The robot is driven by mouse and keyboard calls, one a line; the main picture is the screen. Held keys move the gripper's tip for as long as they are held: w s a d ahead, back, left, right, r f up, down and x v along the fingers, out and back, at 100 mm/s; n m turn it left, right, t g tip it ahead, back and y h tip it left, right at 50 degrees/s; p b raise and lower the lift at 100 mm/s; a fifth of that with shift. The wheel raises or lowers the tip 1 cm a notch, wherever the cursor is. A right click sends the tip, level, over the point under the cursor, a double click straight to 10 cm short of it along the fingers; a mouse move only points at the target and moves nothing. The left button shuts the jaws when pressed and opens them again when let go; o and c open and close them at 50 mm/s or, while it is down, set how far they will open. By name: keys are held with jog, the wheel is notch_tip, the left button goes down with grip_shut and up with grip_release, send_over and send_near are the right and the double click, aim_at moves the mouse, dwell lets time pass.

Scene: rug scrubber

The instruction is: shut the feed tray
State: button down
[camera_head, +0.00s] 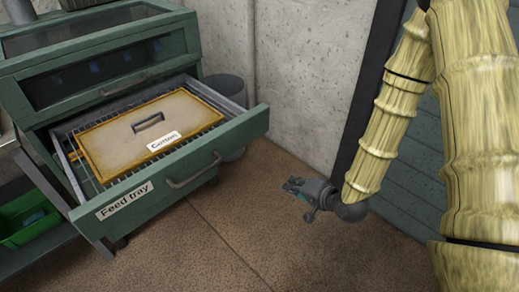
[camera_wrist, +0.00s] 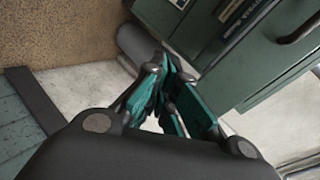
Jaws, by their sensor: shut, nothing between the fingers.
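The feed tray (camera_head: 180,184) is a green drawer pulled well out of a green machine, with a label and a grey bar handle (camera_head: 194,171) on its front. A wire rack and a tan lidded board marked "Cotton" (camera_head: 150,130) lie in it. My gripper (camera_head: 292,187) is to the right of the tray, apart from it, over the brown floor. Its fingers (camera_wrist: 168,62) are shut and empty. In the wrist view a green panel with a handle (camera_wrist: 297,28) shows at the upper right; I cannot tell for sure which panel it is.
The green machine (camera_head: 100,66) stands at the left with a dark window above the tray. A grey cylindrical bin (camera_head: 228,92) stands behind the tray by the concrete wall (camera_head: 310,70). A bright green bin (camera_head: 28,222) sits at the lower left. The floor (camera_head: 250,220) before the tray is clear.

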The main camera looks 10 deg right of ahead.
jog(key=w+r+m+t+y+b, duration=0.3)
jog(key=w+r+t+y+b, duration=0.15)
jog(key=r+b, duration=0.3)
jog(key=b, duration=0.2)
send_near(254, 131)
jog(key=x, duration=0.7)
jog(key=shift+a+r, duration=0.1)
jog(key=shift+w, duration=0.1)
